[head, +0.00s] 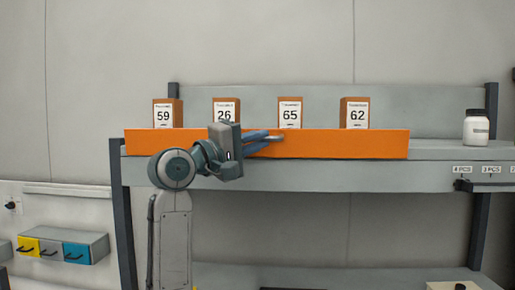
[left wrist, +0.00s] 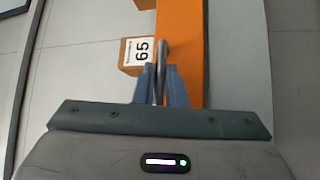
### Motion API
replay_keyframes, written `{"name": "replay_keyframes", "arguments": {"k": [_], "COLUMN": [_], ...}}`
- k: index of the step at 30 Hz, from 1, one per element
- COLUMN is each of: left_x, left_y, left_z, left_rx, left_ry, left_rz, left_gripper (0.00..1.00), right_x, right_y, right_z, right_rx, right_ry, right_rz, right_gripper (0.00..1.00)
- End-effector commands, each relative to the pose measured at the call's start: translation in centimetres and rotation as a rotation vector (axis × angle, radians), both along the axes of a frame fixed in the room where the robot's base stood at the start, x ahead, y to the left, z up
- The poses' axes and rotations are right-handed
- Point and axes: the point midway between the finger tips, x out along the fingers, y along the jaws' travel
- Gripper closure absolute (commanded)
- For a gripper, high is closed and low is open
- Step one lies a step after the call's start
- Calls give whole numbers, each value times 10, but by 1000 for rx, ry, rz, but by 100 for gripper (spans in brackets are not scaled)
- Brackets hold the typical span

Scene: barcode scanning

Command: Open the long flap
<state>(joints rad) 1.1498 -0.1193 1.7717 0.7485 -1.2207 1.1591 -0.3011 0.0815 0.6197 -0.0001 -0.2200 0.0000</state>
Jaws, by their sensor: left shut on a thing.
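The long orange flap (head: 345,145) stands upright along the shelf's front edge, in front of the lower parts of several labelled boxes. My left gripper (head: 272,139) is at the flap's middle, with its blue fingers shut on the metal handle (head: 277,138). In the left wrist view the fingers (left wrist: 160,88) close around the handle (left wrist: 162,60), beside the orange flap (left wrist: 188,50). My right gripper is not in view.
Boxes marked 59 (head: 167,113), 26 (head: 226,110), 65 (head: 290,112) and 62 (head: 355,113) stand behind the flap. A white jar (head: 476,130) stands on the shelf (head: 440,152) at right. Coloured drawers (head: 62,247) are at lower left.

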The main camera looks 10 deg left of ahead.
Motion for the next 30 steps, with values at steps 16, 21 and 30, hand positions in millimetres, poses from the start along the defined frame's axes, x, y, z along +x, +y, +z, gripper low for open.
{"name": "replay_keyframes", "arguments": {"k": [16, 21, 30], "left_x": [-12, -13, -14], "left_y": [0, 0, 0], "left_z": [-30, -32, -31], "left_rx": [0, 0, 1], "left_ry": [-383, -455, -506], "left_rz": [0, 0, 0], "left_gripper": [100, 100, 100], "right_x": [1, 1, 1], "right_y": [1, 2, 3], "right_z": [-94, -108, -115], "right_rx": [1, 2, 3], "right_ry": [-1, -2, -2], "right_rz": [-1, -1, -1], "right_gripper": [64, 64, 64]}}
